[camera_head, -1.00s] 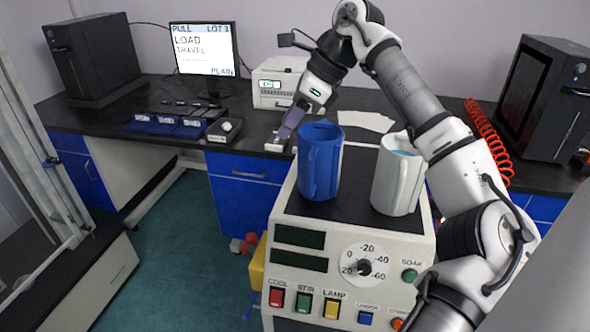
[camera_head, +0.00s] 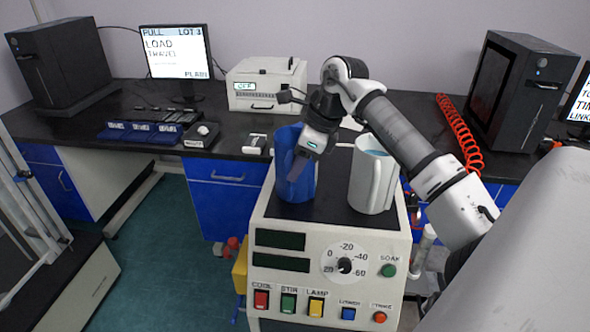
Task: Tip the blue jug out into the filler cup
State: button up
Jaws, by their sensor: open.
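The blue jug (camera_head: 305,188) stands upright on the dark top of the cream control unit. My gripper (camera_head: 296,168) is open at the jug's upper part, its fingers pointing down and overlapping the jug in the picture. I cannot tell whether they touch it. The gripper and wrist hide part of the jug's rim, and its contents are not visible. A white jug (camera_head: 368,182) with pale blue contents stands upright to its right on the same unit. I cannot tell whether the white one is the filler cup; no other cup is clearly seen.
The cream control unit (camera_head: 275,292) has buttons and a dial on its front. Behind it, the black bench (camera_head: 228,133) carries a white instrument (camera_head: 255,88), a mouse, blue trays and a monitor.

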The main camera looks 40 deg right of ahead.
jog(key=shift+p+x, duration=0.45)
jog(key=shift+x, duration=1.25)
grip_shut()
jog(key=shift+a, duration=0.1)
jog(key=shift+r, duration=0.2)
